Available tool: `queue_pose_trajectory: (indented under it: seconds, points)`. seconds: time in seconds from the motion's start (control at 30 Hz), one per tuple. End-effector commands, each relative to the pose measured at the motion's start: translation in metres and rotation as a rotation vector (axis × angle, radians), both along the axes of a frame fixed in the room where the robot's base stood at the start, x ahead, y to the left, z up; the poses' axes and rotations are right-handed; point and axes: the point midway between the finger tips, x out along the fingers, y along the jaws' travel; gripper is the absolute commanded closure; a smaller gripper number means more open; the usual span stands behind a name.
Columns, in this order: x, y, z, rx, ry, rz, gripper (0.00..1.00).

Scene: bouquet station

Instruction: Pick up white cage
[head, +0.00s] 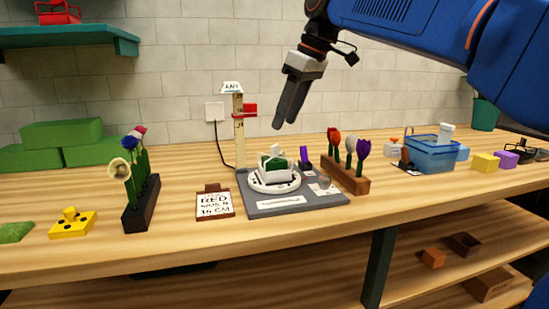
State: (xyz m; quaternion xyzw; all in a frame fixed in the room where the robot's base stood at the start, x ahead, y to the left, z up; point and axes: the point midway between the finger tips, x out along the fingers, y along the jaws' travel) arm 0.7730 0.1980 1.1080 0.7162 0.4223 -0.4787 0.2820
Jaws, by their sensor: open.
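The white cage (276,177) appears to be the small white frame around a green block (272,161). It sits on a round white base (255,185) on a grey board (260,209) in the middle of the table. My gripper (283,125) hangs above and slightly right of the cage, apart from it, fingers pointing down. The fingers are open and empty, though seen nearly edge-on. The lower part of the cage is hard to make out at this size.
A wooden ruler post (239,130) stands behind the board. Flower racks stand left (142,205) and right (345,175) of it. A sign (214,203) is at its left front. A blue basket (430,155) stands farther right. Bare tabletop (300,240) lies in front.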

Motion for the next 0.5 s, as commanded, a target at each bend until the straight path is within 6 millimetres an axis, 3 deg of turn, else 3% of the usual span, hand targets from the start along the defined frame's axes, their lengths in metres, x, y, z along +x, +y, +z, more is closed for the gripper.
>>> queue_pose_trajectory:
  seconds: [0.1, 0.5]
  points:
    - [0.002, 0.006, -0.016, 0.0, 0.002, 0.001, 0.53]
    - [0.01, 0.014, -0.047, -0.001, 0.002, 0.0, 0.53]
